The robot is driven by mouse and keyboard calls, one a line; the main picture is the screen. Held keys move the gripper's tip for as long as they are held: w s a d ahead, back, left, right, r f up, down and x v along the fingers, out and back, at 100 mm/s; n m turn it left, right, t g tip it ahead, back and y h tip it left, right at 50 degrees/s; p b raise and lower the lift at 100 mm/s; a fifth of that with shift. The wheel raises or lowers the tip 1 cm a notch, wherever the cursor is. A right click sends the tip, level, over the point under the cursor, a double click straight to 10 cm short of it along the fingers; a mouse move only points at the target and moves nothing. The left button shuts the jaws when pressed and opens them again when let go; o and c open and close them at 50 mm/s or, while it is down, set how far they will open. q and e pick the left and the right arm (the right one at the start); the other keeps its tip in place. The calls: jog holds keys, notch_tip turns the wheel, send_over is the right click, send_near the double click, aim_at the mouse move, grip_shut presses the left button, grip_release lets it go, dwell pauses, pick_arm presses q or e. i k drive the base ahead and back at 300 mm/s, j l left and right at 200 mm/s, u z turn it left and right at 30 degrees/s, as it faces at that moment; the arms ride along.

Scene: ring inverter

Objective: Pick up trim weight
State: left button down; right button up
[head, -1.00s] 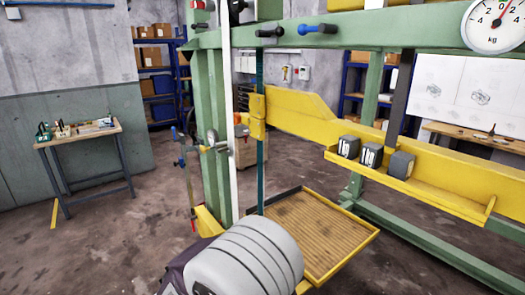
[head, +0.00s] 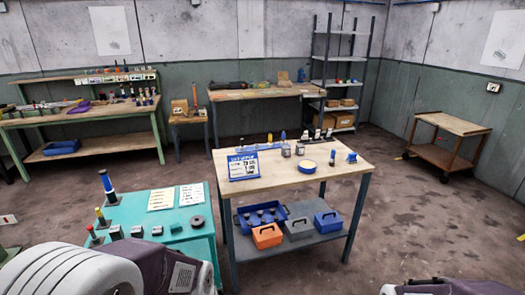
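No thing in view is clearly marked as the trim weight. Small dark blocks stand on a teal-topped bench (head: 205,243) at the lower left: a left block (head: 116,232), a middle block (head: 137,231) and a right block (head: 157,230). A dark round disc (head: 197,221) lies to their right, and a small teal block (head: 175,227) sits between. These are too small to identify surely. Neither gripper is in view. Only parts of my own arms show at the bottom left and bottom right edges.
A cart (head: 450,124) stands at right. Open floor (head: 415,225) lies between.

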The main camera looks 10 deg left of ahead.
aim_at(300, 149)
jog(key=i+l+u, duration=0.2)
jog(key=i, duration=0.2)
jog(key=i+l+u, duration=0.4)
jog(key=i+l, duration=0.25)
jog(key=i+l+u, duration=0.2)
jog(key=i+l, duration=0.25)
jog(key=i+l+u, duration=0.2)
jog(key=l, duration=0.25)
jog(key=i+l+u, duration=0.2)
jog(key=i+l, duration=0.15)
jog(key=l, duration=0.15)
jog(key=i+l+u, duration=0.2)
jog(key=l, duration=0.3)
jog(key=i, duration=0.05)
